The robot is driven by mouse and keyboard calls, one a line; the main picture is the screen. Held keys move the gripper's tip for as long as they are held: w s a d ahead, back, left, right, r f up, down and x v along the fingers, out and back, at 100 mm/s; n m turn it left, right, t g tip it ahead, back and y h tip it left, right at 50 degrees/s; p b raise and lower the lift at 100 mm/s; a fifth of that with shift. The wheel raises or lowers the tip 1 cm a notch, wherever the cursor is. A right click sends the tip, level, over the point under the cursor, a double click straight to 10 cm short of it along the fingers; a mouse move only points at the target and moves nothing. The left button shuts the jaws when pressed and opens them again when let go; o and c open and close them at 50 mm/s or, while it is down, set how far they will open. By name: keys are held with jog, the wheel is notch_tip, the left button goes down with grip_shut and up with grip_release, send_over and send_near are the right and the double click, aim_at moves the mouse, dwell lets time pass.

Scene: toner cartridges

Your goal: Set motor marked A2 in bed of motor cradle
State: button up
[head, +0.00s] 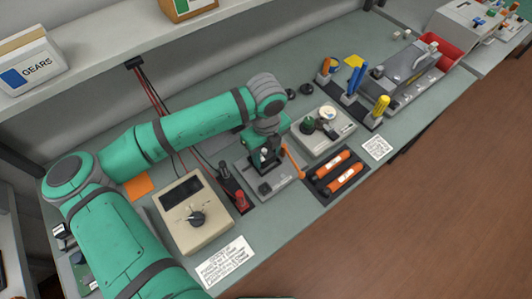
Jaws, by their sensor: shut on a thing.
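My gripper (266,162) points down over a grey base plate (287,178), which looks like the motor cradle. An orange lever (292,162) stands at its right side and a dark block (264,188) sits at its front. The gripper is shut on a small dark thing, probably the motor, low over or in the plate's middle. The jaws and arm hide most of it, and no A2 mark is readable. I cannot tell whether it touches the bed.
A beige meter (194,215) with a dial and red and black clips (241,200) stand left. Two orange cylinders (332,164) lie on a dark mat at right. Behind it is a grey tray (341,122) with round parts.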

jog(key=shift+f, duration=0.5)
dwell(0.4)
jog(key=o, duration=1.2)
jog(key=shift+c, duration=0.2)
notch_tip(320, 180, up, 11)
jog(key=shift+f, duration=0.1)
